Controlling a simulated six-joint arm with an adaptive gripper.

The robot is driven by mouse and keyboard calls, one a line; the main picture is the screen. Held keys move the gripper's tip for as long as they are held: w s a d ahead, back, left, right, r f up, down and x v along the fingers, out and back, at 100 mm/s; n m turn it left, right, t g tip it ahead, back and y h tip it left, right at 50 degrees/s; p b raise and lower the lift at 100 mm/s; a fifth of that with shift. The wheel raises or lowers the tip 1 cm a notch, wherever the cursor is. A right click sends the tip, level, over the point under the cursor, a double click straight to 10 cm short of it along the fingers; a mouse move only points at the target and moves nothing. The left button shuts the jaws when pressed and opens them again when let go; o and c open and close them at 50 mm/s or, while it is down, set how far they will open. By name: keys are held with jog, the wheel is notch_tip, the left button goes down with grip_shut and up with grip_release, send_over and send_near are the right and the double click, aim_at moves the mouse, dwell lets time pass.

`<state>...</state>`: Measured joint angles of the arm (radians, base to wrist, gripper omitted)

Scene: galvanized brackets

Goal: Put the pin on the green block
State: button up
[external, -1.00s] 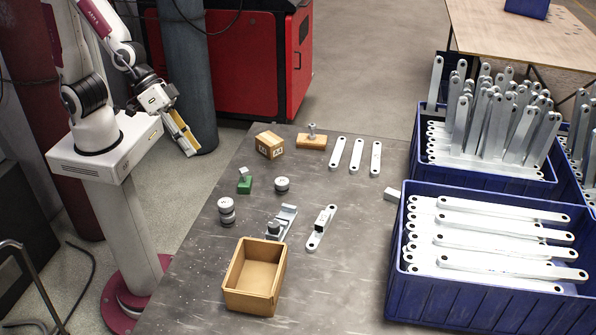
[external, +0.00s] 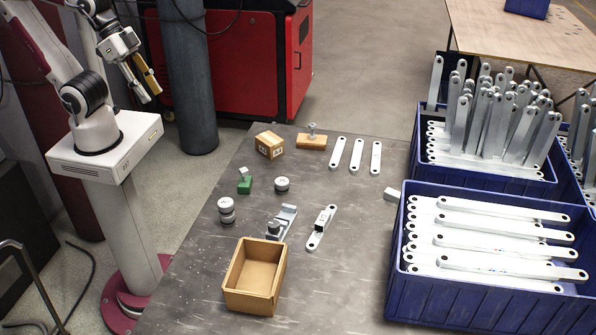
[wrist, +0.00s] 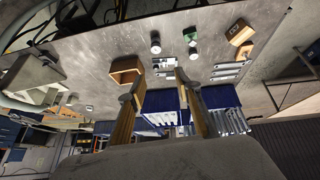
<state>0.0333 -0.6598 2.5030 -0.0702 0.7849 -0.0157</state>
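The green block (external: 244,186) lies at the left of the grey table, with a small grey cube at its far edge; I cannot tell whether the cube rests on it. What looks like the pin (external: 312,129) is a small metal piece with a round head, upright on a flat wooden block (external: 312,143) at the far side. My gripper (external: 151,96) is raised beyond the table's left edge, away from both. In the wrist view, my gripper (wrist: 159,81) has its two fingers apart with nothing held, and the green block (wrist: 190,36) shows beyond them.
An open wooden box (external: 255,278) stands at the near edge. Round metal pieces (external: 282,184), a wooden cube (external: 269,145), loose brackets (external: 357,155) and a clamp-like fitting (external: 281,223) lie around. Blue crates (external: 478,318) full of brackets fill the right.

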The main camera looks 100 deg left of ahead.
jog(key=shift+s+a+r+y, duration=0.2)
jog(key=shift+s+a, duration=0.35)
jog(key=shift+s, duration=0.25)
jog(key=shift+s+a+r+y, duration=0.2)
jog(key=shift+s+a, duration=0.35)
jog(key=shift+s, duration=0.2)
